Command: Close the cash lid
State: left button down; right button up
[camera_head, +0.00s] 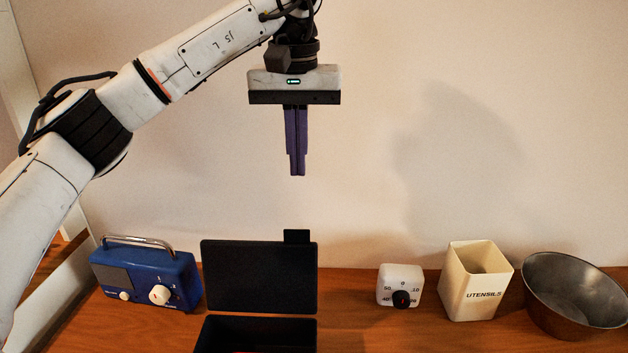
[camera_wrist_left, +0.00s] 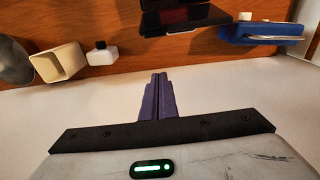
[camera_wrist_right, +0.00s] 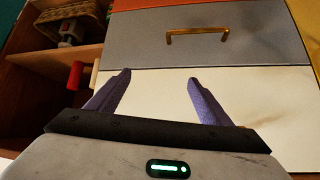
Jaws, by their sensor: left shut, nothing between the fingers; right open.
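The black cash box (camera_head: 258,335) stands on the wooden counter at the bottom of the head view, cut off by the frame edge. Its lid (camera_head: 258,277) is raised at the back, with a small tab on its top edge. The box and lid also show in the left wrist view (camera_wrist_left: 185,17), upside down. My left gripper (camera_head: 297,174) points down, shut and empty, well above the lid and apart from it. Its fingers show in the left wrist view (camera_wrist_left: 159,76). My right gripper (camera_wrist_right: 158,76) is open and empty, in front of a cream panel.
A blue radio (camera_head: 147,275) stands left of the box. To the right are a white timer (camera_head: 400,287), a cream utensils holder (camera_head: 475,282) and a metal bowl (camera_head: 572,295). A grey drawer (camera_wrist_right: 210,40) with a brass handle and open shelves show in the right wrist view.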

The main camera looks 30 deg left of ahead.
pick_arm(q)
notch_tip(320, 180, down, 10)
jog(key=s, duration=0.1)
jog(key=s+d+r, duration=0.1)
jog(key=s, duration=0.1)
jog(key=shift+s+d+r, duration=0.15)
jog(key=shift+s+r, duration=0.1)
jog(key=shift+r, duration=0.1)
pick_arm(e)
jog(key=shift+s+a, duration=0.1)
jog(key=shift+s, duration=0.65)
pick_arm(q)
jog(key=shift+d, duration=0.1)
pick_arm(e)
jog(key=shift+f, duration=0.1)
